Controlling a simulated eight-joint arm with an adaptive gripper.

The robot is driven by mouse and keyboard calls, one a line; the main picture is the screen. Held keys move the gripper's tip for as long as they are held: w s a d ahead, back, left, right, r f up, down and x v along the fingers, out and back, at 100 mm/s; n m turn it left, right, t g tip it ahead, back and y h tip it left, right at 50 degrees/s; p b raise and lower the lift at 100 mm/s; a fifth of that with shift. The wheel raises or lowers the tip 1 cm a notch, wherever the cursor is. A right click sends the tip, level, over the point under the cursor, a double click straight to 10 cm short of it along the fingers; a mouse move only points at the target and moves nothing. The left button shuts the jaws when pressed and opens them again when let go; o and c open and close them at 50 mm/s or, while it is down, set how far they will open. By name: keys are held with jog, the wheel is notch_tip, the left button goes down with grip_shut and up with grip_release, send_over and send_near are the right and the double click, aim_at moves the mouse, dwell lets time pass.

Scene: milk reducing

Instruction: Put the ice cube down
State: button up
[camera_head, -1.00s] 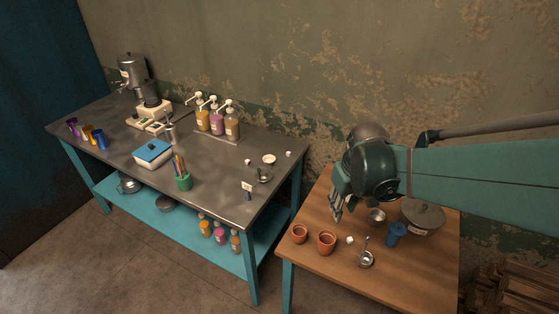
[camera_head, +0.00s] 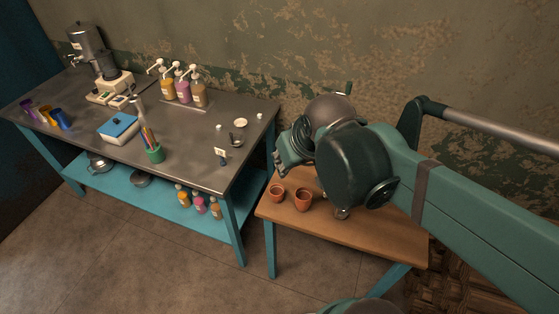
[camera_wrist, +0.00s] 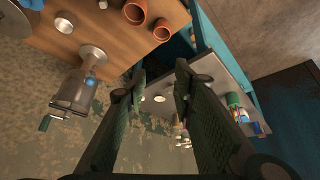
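A small white block (camera_wrist: 102,4), which looks like the ice cube, lies on the wooden table (camera_wrist: 60,38) near two terracotta cups, at the top edge of the wrist view. In the head view my arm hides that spot. My gripper (camera_wrist: 160,74) has its two green fingers apart, with a clear gap and nothing visibly held between them. In the head view my gripper (camera_head: 284,165) is above the back left of the wooden table (camera_head: 385,238), close to the gap beside the steel table.
Two terracotta cups (camera_head: 277,193) (camera_head: 303,200) stand at the wooden table's left. A metal vessel (camera_wrist: 75,92) is near the wall. The steel table (camera_head: 185,150) holds syrup bottles (camera_head: 183,90), a pen cup (camera_head: 154,154), a blue scale (camera_head: 118,128) and a white saucer (camera_head: 240,123).

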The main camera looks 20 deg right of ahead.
jog(key=shift+s+a+r+t, duration=0.3)
jog(key=shift+s+a+r, duration=0.2)
jog(key=shift+a, duration=0.25)
jog(key=shift+s+a+r+t, duration=0.3)
jog(key=shift+s+a+r, duration=0.15)
jog(key=shift+a, duration=0.3)
dwell(0.3)
